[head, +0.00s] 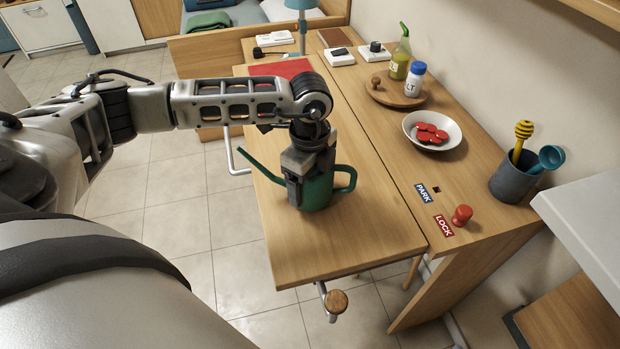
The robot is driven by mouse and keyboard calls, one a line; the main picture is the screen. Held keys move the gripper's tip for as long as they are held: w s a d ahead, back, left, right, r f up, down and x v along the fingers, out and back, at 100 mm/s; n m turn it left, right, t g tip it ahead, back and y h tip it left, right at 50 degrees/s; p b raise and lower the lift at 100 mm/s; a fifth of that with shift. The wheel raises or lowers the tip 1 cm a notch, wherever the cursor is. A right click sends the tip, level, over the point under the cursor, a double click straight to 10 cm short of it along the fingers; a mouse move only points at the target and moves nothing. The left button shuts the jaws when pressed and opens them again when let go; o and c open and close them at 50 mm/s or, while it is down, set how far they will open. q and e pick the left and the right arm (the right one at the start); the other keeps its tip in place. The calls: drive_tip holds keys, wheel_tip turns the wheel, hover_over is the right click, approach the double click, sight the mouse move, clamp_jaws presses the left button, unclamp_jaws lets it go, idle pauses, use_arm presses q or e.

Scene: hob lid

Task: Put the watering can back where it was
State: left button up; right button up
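The green watering can (318,191) is upright over the front half of the wooden table leaf (345,240). Its long spout points to the left and its handle to the right. My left gripper (300,187) comes down on the can from above, with a dark finger in front of its body. The gripper hides the can's top and part of its near side. I cannot tell whether the fingers are closed on it, or whether the can touches the table. My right gripper is not in view.
Behind the leaf, a shelf holds a white bowl (446,126) of red pieces, a round board (379,94) with bottles, a grey utensil cup (510,179), PARK (427,194) and LOCK (443,225) labels and a red knob (462,214). A red mat (280,68) lies at the far end. The leaf's near end is clear.

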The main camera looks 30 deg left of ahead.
use_arm(q)
drive_tip(key=shift+f, duration=0.35)
drive_tip(key=shift+f, duration=0.1)
drive_tip(key=o, duration=1.3)
drive_tip(key=shift+r, duration=0.55)
wheel_tip(320, 180, up, 11)
drive_tip(key=shift+r, duration=0.1)
